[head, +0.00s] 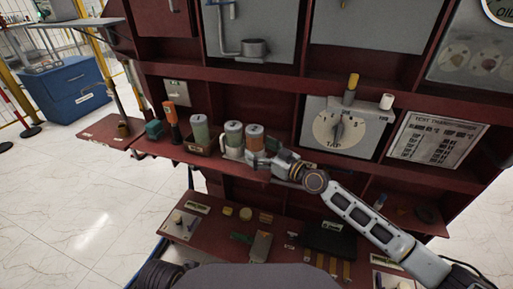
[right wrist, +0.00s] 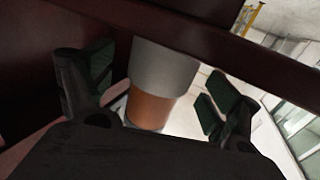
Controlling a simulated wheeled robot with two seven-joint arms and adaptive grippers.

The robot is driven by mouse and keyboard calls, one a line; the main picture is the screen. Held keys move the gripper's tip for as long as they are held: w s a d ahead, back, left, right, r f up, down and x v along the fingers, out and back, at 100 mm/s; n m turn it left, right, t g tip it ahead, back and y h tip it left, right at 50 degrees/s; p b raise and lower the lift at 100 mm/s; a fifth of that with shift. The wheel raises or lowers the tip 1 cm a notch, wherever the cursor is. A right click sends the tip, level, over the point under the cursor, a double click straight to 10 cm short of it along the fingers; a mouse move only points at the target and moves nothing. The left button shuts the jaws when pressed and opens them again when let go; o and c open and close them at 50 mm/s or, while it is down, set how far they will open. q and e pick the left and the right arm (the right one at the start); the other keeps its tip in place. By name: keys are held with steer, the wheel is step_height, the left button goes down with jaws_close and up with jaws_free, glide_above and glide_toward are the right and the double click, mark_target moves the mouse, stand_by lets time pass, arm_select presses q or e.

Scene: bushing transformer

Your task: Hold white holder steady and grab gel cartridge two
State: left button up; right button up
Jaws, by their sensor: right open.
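Three cylinders with grey caps stand in a row on the red shelf: a left green one (head: 200,132), a middle green one (head: 234,134) and a right orange one (head: 254,137). I cannot tell which is gel cartridge two. A pale holder (head: 232,153) shows around the base of the middle and right cylinders, partly hidden. My right gripper (head: 262,159) is at the lower front of the orange cylinder. In the right wrist view, the orange cylinder (right wrist: 152,105) stands between the open fingers, with gaps at both sides. My left gripper is not in view.
An orange-handled tool (head: 171,122) and a teal object (head: 154,130) stand left of the cylinders. A TAP dial panel (head: 342,127) is to the right. The lower red shelf (head: 215,235) carries several small parts and a dark box (head: 329,239).

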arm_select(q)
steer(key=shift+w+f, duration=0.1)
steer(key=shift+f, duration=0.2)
arm_select(e)
steer(key=shift+x, duration=0.8)
steer(key=c, duration=1.1)
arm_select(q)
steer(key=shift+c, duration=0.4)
arm_select(e)
steer(key=shift+c, duration=0.2)
